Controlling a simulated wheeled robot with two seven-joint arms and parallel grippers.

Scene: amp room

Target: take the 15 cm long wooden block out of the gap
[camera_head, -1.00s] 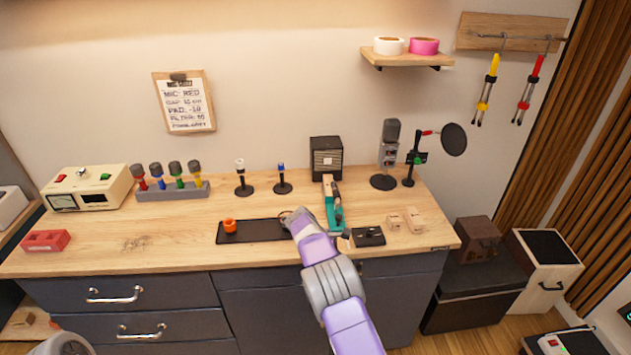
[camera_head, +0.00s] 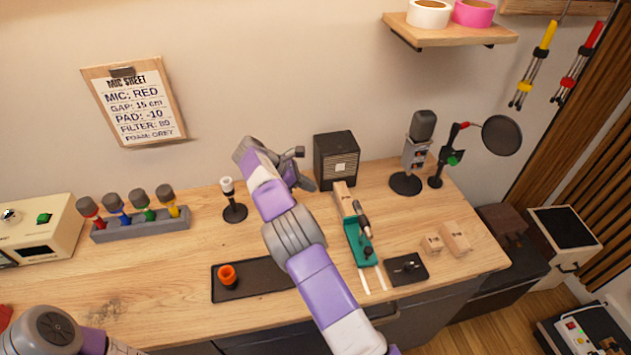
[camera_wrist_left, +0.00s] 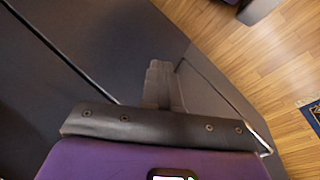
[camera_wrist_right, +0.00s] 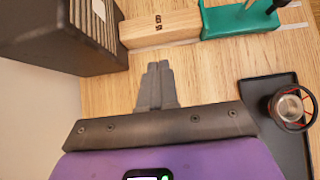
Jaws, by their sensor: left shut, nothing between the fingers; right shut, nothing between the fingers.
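The pale wooden block (camera_head: 343,198) lies on the bench between the black speaker box (camera_head: 336,160) and the green slide fixture (camera_head: 361,243). In the right wrist view the block (camera_wrist_right: 160,27) has a small dark marking and spans from the speaker (camera_wrist_right: 62,38) to the green fixture (camera_wrist_right: 240,18), with no clear space at either end. My right gripper (camera_head: 307,185) is shut and empty, left of the block and apart from it. Its fingers (camera_wrist_right: 157,82) point towards the block. My left gripper (camera_wrist_left: 162,82) is shut and empty, low before the dark cabinet front.
A small microphone stand (camera_head: 233,205) and a large microphone (camera_head: 406,183) stand nearby.

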